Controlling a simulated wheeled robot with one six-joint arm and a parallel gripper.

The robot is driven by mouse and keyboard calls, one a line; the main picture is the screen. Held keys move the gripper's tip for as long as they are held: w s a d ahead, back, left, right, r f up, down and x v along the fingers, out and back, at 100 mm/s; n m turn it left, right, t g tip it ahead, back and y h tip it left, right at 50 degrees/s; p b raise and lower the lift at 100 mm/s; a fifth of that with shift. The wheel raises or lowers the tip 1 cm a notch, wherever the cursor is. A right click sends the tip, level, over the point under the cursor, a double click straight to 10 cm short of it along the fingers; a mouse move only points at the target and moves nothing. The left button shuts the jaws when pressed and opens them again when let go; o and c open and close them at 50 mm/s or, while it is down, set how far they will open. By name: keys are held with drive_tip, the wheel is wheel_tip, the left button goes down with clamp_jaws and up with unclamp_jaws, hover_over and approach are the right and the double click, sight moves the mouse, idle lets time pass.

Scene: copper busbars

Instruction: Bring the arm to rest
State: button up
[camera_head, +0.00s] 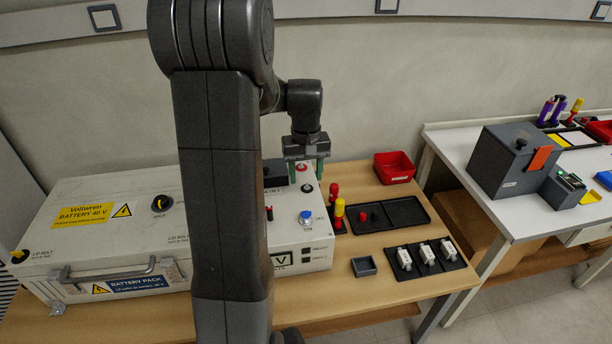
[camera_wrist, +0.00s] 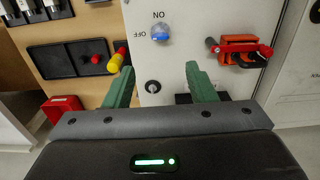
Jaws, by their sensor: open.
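My gripper (camera_head: 306,172) hangs from the arm above the white switch box, in the back part of the table, with its jaws pointing down. In the wrist view its two green fingers (camera_wrist: 160,72) stand apart with nothing between them. Below them is the white panel (camera_wrist: 178,25) with a blue ON/OFF knob (camera_wrist: 160,34) and a small black knob (camera_wrist: 152,87). A red and orange device (camera_wrist: 240,50) sits on the panel to the right of the fingers. My upright arm hides part of the box in the head view.
A white battery case (camera_head: 105,230) fills the table's left. Red and yellow pieces (camera_head: 338,208) stand beside the box. A red bin (camera_head: 394,167), dark trays (camera_head: 408,212) with white parts and a small grey tray (camera_head: 364,266) lie right. A second table holds a grey box (camera_head: 508,160).

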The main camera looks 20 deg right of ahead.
idle(0.3)
wheel_tip(320, 180, down, 14)
drive_tip(key=shift+r, duration=0.2)
drive_tip(key=shift+f+m+p, duration=0.1)
drive_tip(key=shift+m+p, duration=0.3)
idle(0.4)
